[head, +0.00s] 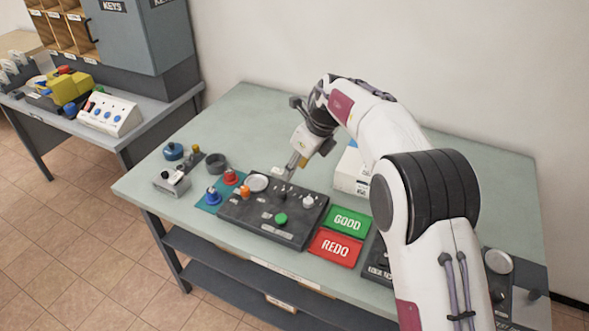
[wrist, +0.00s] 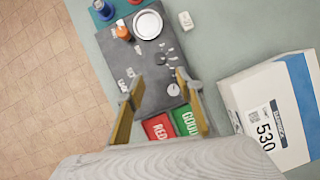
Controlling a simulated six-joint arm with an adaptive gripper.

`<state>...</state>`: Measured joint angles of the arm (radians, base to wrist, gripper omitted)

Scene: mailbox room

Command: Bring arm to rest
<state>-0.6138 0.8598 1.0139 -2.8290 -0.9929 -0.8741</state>
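My gripper (head: 292,164) is above the back part of the green table (head: 245,105), pointing down. In the wrist view its two fingers (wrist: 158,80) stand apart with nothing between them. Beyond and below them is a dark grey panel (head: 262,227); it also shows in the wrist view (wrist: 143,66). The panel carries a round white plate (head: 257,183), an orange knob (head: 244,192), a green knob (head: 281,219) and a white knob (head: 308,201). The gripper appears apart from these things. My arm hides part of the table's right side.
A green GOOD pad (head: 348,222) and a red REDO pad (head: 335,248) lie right of the panel. A white box (head: 351,176) stands close behind them. Blue (head: 213,197) and red (head: 230,177) pieces sit on a teal mat at left. A side table (head: 150,122) stands further left.

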